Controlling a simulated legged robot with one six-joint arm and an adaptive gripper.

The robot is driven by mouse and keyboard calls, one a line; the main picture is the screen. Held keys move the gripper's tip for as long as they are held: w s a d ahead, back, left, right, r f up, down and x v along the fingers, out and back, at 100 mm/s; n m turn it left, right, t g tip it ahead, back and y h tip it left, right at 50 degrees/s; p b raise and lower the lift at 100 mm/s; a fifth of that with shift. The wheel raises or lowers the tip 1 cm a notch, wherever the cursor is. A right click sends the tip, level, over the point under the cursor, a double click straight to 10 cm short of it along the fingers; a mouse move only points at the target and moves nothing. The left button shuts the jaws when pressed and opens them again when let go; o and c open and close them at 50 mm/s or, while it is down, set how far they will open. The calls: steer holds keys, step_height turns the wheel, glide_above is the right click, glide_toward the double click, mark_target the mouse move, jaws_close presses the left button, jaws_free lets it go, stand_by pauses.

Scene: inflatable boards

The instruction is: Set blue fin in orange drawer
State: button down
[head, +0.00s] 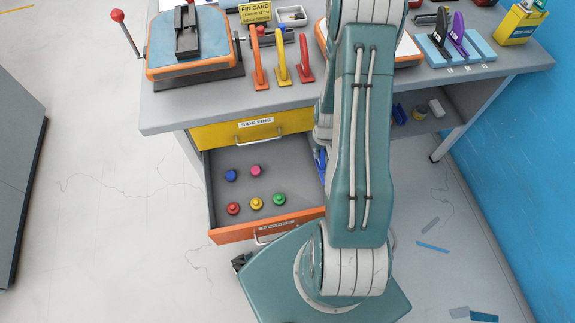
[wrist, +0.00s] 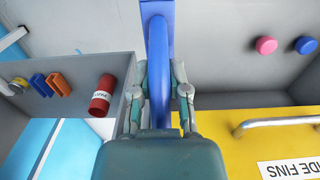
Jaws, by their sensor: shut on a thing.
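My gripper (wrist: 160,82) is shut on the blue fin (wrist: 157,38), one finger on each side of it, in the wrist view. In the head view only a sliver of the blue fin (head: 320,160) shows beside my arm, near the right side of the open drawer; my arm hides the rest and the gripper. The orange drawer (head: 228,236) is pulled out below the yellow drawer. Its grey floor (wrist: 225,50) shows to the right of the fin in the wrist view. I cannot tell whether the fin touches the drawer.
Several coloured knobs (head: 256,203) lie in the left part of the drawer. The shut yellow drawer (head: 222,135) is labelled SIDE FINS. On the bench stand an orange-edged machine (head: 165,48), coloured fins (head: 281,62) and a blue rack (head: 465,52). A shelf with a red cylinder (wrist: 103,92) is beside the drawer.

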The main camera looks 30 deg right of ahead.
steer(key=w+a+f, duration=0.1)
steer(key=a+f, duration=0.1)
steer(key=f, duration=0.1)
steer(key=w+a+f, duration=0.2)
steer(key=f, duration=0.1)
steer(key=w+a+f, duration=0.2)
steer(key=f, duration=0.1)
steer(key=shift+a+f, duration=0.1)
steer(key=shift+f, duration=0.1)
steer(key=shift+d+f, duration=0.35)
steer(key=shift+f, duration=0.2)
steer(key=c, duration=0.6)
jaws_free()
steer(key=shift+a, duration=0.2)
